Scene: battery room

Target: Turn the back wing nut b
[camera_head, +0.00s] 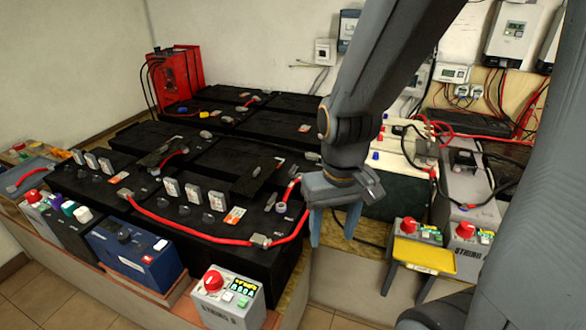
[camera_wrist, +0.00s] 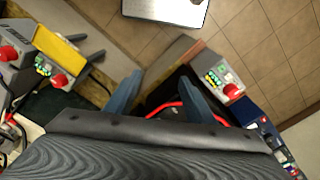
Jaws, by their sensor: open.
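My gripper (camera_head: 333,238) is open and empty, pointing down at the right end of the front black battery (camera_head: 240,255). In the wrist view its two blue-grey fingers (camera_wrist: 160,92) stand apart with no thing held between them. A grey terminal piece (camera_head: 261,240) joins the red cable (camera_head: 185,231) on the front battery, left of my gripper. A smaller grey-blue terminal piece (camera_head: 281,207) sits farther back beside a short red lead. I cannot tell which piece is the back wing nut b; it may be hidden behind my arm. The red cable shows in the wrist view (camera_wrist: 168,106).
Grey boxes with red knobs stand at the front (camera_head: 228,297) and right (camera_head: 470,240). A yellow tray (camera_head: 425,256) lies right of my gripper. Several black batteries fill the left bench. A red rack (camera_head: 176,75) stands at the back left. Tiled floor is open in front.

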